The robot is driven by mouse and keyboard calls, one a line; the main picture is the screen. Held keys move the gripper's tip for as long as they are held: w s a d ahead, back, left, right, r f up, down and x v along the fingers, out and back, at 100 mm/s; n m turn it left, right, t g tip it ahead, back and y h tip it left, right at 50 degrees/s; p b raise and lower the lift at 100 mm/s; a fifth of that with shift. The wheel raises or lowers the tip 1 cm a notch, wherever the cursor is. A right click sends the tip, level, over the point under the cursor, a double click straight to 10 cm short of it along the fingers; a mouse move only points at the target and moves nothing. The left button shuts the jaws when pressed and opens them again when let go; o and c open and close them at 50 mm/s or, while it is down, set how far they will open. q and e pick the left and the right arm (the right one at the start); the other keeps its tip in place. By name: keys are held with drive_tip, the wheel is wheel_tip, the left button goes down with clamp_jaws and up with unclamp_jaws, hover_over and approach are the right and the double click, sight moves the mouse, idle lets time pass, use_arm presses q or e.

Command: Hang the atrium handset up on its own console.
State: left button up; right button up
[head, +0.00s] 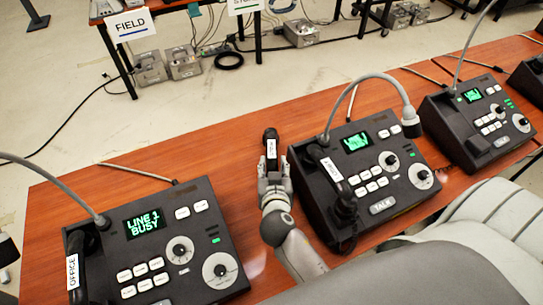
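My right gripper (272,172) is over the table between the left and middle consoles. It is shut on a dark handset (270,134), whose white label is too small to read. The handset points away from me, and its lower part is hidden by the gripper. The middle console (372,165) carries a dark handset (345,205) along its left side, with a white label I cannot read surely. The right console (482,118) has a lit green screen; its left side shows no clear handset. I cannot tell which console is the atrium one. My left gripper is not in view.
The left console (160,245) shows "LINE 1 BUSY" and bears a handset labelled OFFICE (73,272). Gooseneck microphones rise from the consoles; one (411,122) arches over the middle console. Another console (528,80) stands far right. Grey chair backs (495,215) are in front. Bare wooden table (225,150) lies behind the gripper.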

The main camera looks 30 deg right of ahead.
sight(272, 156)
drive_tip(key=x, duration=0.3)
drive_tip(key=shift+w, duration=0.1)
drive_tip(key=shift+w+d+f+p, duration=0.1)
drive_tip(key=shift+w+d+p, duration=0.15)
drive_tip(key=shift+w+p, duration=0.25)
drive_tip(key=p+x, duration=0.1)
drive_tip(key=x, duration=0.3)
drive_tip(key=shift+f, duration=0.15)
clamp_jaws()
